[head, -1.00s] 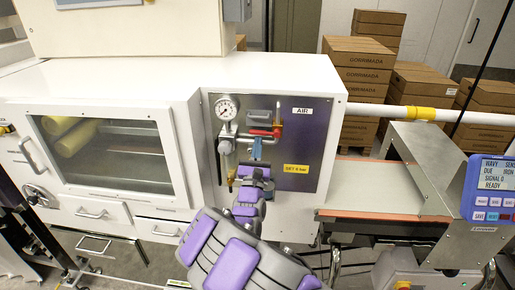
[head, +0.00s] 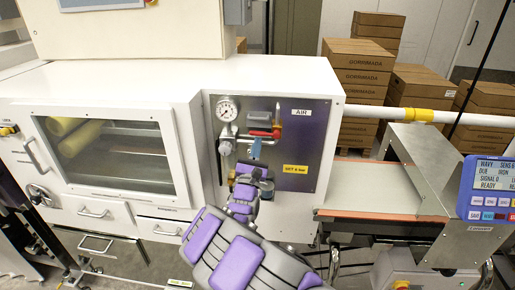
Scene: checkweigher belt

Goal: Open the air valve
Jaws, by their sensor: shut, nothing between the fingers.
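The air panel (head: 310,150) is a dark plate labelled AIR on the front of the white machine. My gripper (head: 252,172) is in front of the lower panel, below the tag and apart from the red part. It looks shut and empty, though its fingertips are small and partly hidden by my arm.
A yellow label (head: 295,169) is on the panel, right of my gripper. A clear filter bowl (head: 225,150) hangs under the gauge. A conveyor (head: 380,200) with a metal hood (head: 420,165) and blue display (head: 490,190) stands to the right. Stacked cartons (head: 357,80) are behind.

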